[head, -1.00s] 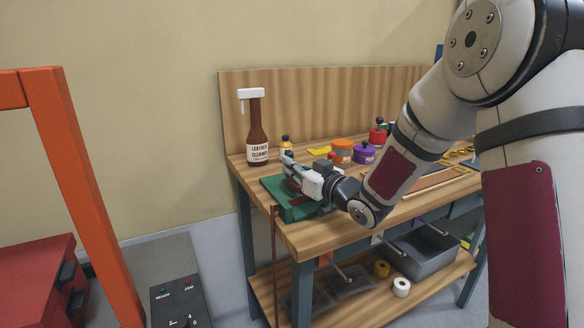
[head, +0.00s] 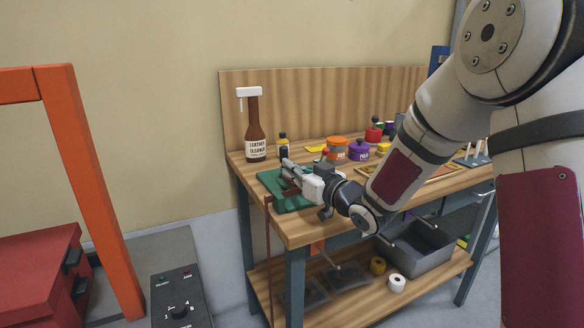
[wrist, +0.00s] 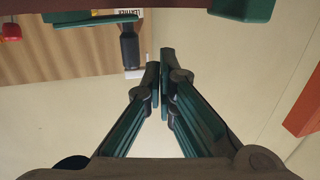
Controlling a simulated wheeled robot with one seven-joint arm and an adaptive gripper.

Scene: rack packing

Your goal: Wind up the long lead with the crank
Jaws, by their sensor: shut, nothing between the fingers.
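A green winder base (head: 272,184) sits on the left front corner of the workbench. A long brown lead (head: 268,250) hangs from it down past the bench's front edge. My gripper (head: 286,171) is over the green base, and its body hides much of the winder. In the wrist view my gripper (wrist: 161,85) has its fingers together, with nothing between them. Green parts (wrist: 242,8) show at the top edge of that view, beyond the fingertips. A red knob (head: 325,154) shows just behind the gripper; I cannot tell whether it belongs to the crank.
A brown cleaner bottle (head: 255,130) and a small dark bottle (head: 283,146) stand behind the winder. An orange jar (head: 336,149) and a purple jar (head: 358,151) are to the right. A grey bin (head: 418,252) is below the benchtop. An orange frame (head: 88,190) stands at left.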

